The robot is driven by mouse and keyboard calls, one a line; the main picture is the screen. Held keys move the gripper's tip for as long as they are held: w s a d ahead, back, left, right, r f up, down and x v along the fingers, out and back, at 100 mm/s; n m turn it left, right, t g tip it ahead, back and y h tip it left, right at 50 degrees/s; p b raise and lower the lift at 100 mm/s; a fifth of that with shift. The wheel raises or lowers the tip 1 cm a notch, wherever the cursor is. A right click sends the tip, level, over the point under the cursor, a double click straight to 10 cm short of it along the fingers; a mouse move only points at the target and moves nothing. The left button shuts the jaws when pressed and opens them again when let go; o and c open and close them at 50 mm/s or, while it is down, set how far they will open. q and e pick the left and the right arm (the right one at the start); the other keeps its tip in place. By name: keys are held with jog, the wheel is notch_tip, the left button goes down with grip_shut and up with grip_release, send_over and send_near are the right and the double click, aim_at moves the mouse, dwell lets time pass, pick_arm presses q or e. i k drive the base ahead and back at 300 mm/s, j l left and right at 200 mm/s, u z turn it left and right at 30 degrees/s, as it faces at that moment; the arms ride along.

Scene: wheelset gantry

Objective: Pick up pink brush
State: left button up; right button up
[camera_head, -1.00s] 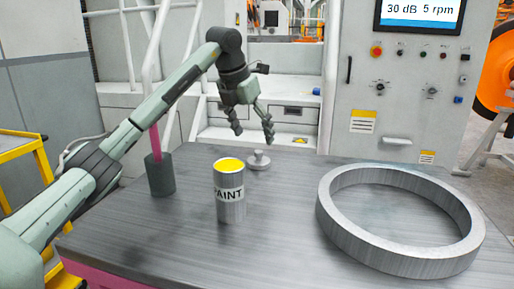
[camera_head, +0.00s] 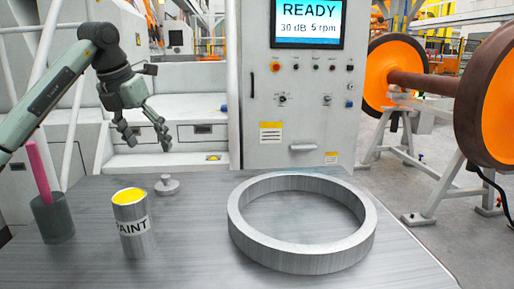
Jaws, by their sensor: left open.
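The pink brush (camera_head: 39,172) stands in a dark grey cup (camera_head: 54,220) at the left of the metal table. Its pink handle sticks up out of the cup and leans slightly left; its lower end is hidden inside. My left gripper (camera_head: 149,146) is open and empty, with its fingers pointing down. In the picture it is to the right of the brush and above the small metal knob-shaped part. My right gripper is not in view.
A paint can (camera_head: 134,236) with yellow paint stands right of the cup. A small metal knob (camera_head: 167,187) is behind it. A large metal ring (camera_head: 244,238) covers the table's right part. A control cabinet (camera_head: 301,115) stands behind; an orange wheelset (camera_head: 487,100) is at right.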

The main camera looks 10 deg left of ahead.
aim_at(36, 165)
jog(key=k, duration=1.5)
